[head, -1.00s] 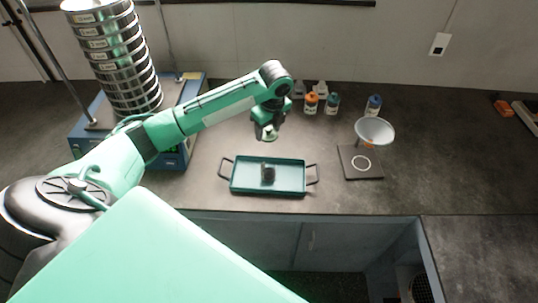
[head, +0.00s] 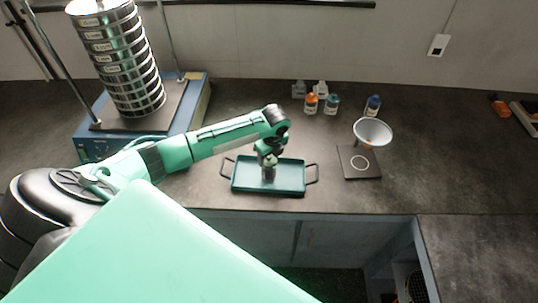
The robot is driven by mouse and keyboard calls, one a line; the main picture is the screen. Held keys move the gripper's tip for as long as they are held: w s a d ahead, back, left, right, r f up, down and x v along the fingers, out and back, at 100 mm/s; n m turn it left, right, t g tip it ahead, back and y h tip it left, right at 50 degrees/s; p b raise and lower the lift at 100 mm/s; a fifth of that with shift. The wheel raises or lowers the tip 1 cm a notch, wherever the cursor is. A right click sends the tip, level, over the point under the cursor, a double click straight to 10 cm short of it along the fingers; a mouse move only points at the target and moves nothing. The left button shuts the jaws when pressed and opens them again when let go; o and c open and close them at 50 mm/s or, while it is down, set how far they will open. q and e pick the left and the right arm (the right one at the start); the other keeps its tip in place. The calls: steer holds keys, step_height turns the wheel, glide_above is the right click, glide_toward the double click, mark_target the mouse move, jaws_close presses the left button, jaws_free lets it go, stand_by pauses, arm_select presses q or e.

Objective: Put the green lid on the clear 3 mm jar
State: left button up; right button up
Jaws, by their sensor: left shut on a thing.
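My left gripper (head: 268,160) points down over the middle of the teal tray (head: 296,186). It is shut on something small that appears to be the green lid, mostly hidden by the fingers. A small dark-looking jar (head: 269,175) stands in the tray directly below the gripper. It seems to be the clear jar with dark contents, but no label is readable. The gripper is at the jar's top; whether the lid touches the rim I cannot tell. My right gripper is not in view.
Jars with orange (head: 311,103), teal (head: 332,104) and blue (head: 373,105) tops stand behind, near two pale jars (head: 320,88). A funnel (head: 372,132) stands over a dark square plate (head: 360,168) at right. The sieve shaker (head: 137,137) stands at left.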

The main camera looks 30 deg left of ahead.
mark_target(272, 163)
arm_select(q)
steer(key=shift+f, duration=0.15)
steer(key=shift+f, duration=0.35)
steer(key=o, duration=0.9)
steer(key=shift+o, duration=0.2)
step_height(272, 163, up, 13)
steer(key=d+b, duration=0.1)
steer(key=b, duration=0.1)
steer(key=shift+s+d+b, duration=0.25)
steer(key=shift+d+b, duration=0.05)
steer(key=shift+d, duration=0.05)
